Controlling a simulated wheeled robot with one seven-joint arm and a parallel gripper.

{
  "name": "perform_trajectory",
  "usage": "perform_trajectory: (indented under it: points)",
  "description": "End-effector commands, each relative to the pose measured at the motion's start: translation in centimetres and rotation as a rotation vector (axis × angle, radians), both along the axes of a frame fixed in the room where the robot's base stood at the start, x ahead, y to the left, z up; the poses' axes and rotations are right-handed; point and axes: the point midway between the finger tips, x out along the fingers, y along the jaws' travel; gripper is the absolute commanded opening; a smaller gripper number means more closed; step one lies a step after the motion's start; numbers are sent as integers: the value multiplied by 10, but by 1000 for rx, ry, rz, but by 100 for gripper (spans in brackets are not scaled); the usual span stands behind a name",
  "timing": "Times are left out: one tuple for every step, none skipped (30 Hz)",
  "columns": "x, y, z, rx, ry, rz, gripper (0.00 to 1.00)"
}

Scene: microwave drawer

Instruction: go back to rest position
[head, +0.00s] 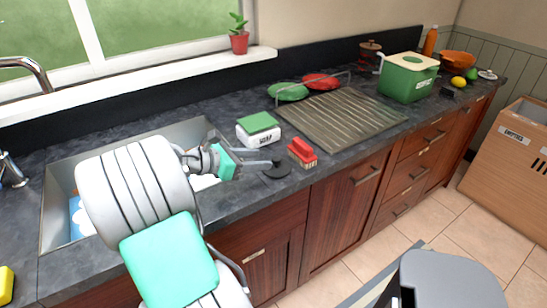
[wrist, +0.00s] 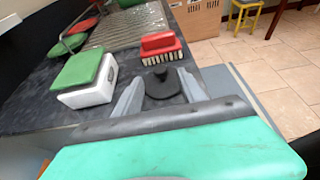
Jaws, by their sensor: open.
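My gripper (head: 268,166) is open above the counter's front edge, beside the sink. In the wrist view my gripper (wrist: 160,95) has its two grey fingers spread. A black round stopper-like piece (head: 277,170) lies on the counter by the fingertips; in the wrist view the black piece (wrist: 162,83) appears between the fingers. I cannot tell whether the fingers touch it. My white arm crosses the front of the sink in the head view.
A white soap box with a green top (head: 258,130) and a red brush (head: 302,153) stand close to the gripper. A drying rack (head: 340,118) and a green container (head: 408,77) are farther right. The sink (head: 58,205) is left. Floor tiles (head: 450,245) are clear at right.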

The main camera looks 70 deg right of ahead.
Motion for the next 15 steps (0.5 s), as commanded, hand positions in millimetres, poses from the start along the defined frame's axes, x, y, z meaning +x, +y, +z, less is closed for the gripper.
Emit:
perform_trajectory:
  points:
    - [6,5,4,0,0,4,48]
    - [8,8,5,0,0,3,48]
    - [9,10,6,0,0,1,48]
    - [11,12,7,0,0,1,48]
    - [11,13,7,1,0,1,48]
    - [12,14,7,1,0,1,48]
    - [12,14,7,1,-1,0,48]
    - [12,14,7,1,-1,0,48]
    - [12,14,7,1,-1,0,48]
    - [12,14,7,1,-1,0,48]
    - [12,14,7,1,-1,0,48]
    - [12,14,7,1,-1,0,48]
    - [12,14,7,1,-1,0,48]
    - [12,14,7,0,0,0,48]
    - [12,13,7,0,0,0,48]
